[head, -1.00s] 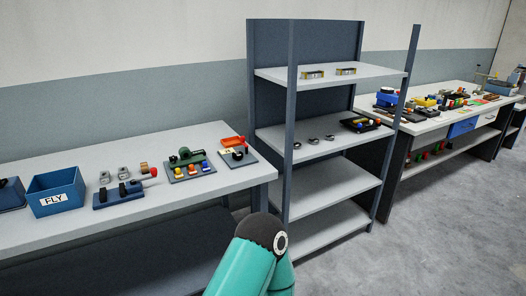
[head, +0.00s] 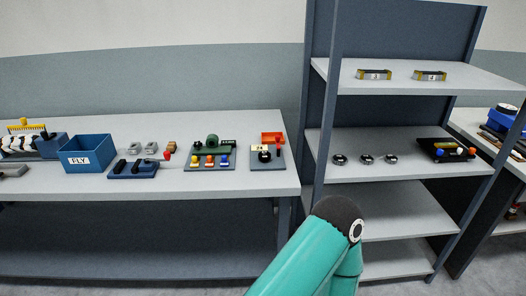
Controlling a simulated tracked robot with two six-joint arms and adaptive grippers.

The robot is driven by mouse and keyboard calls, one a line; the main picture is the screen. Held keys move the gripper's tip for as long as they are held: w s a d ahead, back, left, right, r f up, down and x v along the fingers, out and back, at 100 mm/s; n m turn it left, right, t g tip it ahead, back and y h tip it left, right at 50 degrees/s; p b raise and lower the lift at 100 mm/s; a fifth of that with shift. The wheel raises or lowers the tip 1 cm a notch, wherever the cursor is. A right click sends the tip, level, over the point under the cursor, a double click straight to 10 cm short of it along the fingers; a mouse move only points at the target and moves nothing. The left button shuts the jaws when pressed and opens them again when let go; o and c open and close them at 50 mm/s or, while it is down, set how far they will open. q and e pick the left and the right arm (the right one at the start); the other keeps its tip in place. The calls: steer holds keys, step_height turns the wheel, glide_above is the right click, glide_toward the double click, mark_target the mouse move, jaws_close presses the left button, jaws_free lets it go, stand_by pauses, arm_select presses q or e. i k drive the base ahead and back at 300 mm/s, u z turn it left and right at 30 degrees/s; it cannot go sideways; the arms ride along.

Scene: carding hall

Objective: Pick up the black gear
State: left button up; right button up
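I cannot pick out a black gear for certain. A small round black part (head: 264,156) sits on the grey board (head: 277,165) at the right end of the long table in the head view; it is too small to tell if it has teeth. Three dark metallic rings (head: 366,159) lie in a row on a shelf to the right. One teal arm of mine rises at the bottom centre. Neither of my grippers is in view.
The long grey table (head: 235,185) also holds a blue FLY bin (head: 87,154), a blue block (head: 132,168) with black parts, and a board with coloured buttons (head: 209,159). A shelf rack (head: 330,110) stands right of it. Its lower shelves look empty.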

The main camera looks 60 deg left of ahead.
mark_target(267, 158)
steer(key=u, duration=0.45)
steer(key=i, duration=1.1)
steer(key=u, duration=1.1)
steer(key=i, duration=0.35)
steer(key=u, duration=0.15)
steer(key=k, duration=0.9)
steer(key=u, duration=0.15)
steer(key=i, duration=1.2)
